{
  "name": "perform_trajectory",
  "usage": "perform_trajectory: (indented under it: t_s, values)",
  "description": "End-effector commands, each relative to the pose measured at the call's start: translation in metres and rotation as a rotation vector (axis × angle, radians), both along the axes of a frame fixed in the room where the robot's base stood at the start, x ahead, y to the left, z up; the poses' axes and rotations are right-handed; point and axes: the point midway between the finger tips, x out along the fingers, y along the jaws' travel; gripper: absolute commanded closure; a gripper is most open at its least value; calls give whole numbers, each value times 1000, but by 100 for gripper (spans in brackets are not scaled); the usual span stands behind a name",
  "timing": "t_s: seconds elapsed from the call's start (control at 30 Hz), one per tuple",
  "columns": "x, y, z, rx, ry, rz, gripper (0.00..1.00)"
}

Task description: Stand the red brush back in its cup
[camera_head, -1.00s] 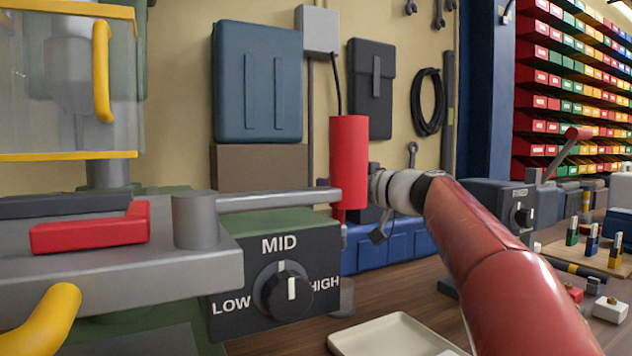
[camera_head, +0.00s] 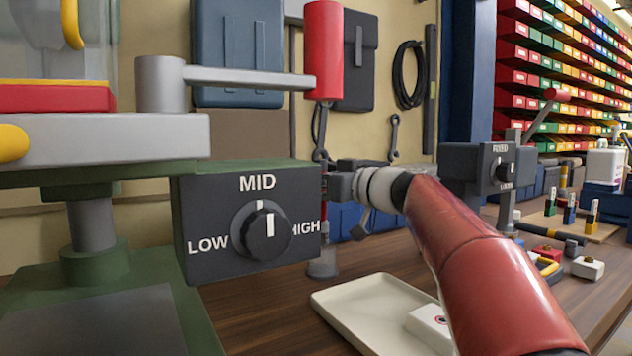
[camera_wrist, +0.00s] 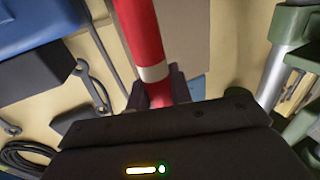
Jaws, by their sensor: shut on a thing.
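The red brush shows in the wrist view (camera_wrist: 143,28) as a red shaft with a pale band. My gripper (camera_wrist: 160,95) is shut around it just below the band. In the head view my gripper (camera_head: 334,187) is beside the right edge of the machine's dial box, and only a sliver of red shows at its jaws. The brush's other end is hidden. A small grey round holder (camera_head: 322,264), possibly the cup, stands on the bench below the gripper, partly behind the dial box. I cannot tell whether the brush touches it.
The dial box (camera_head: 215,235) stands close left of my gripper. A grey lever (camera_head: 245,78) with a red handle (camera_head: 323,50) juts out above it. A pale tray (camera_head: 345,300) with a white block lies in front. Open bench lies between the tray and the machine.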

Motion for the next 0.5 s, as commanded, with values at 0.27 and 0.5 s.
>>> perform_trajectory:
  t_s: [0.27, 0.5]
  values:
    - [0, 0, -29, 1, 1, -1, 100]
    - [0, 0, -44, 0, 0, 0, 100]
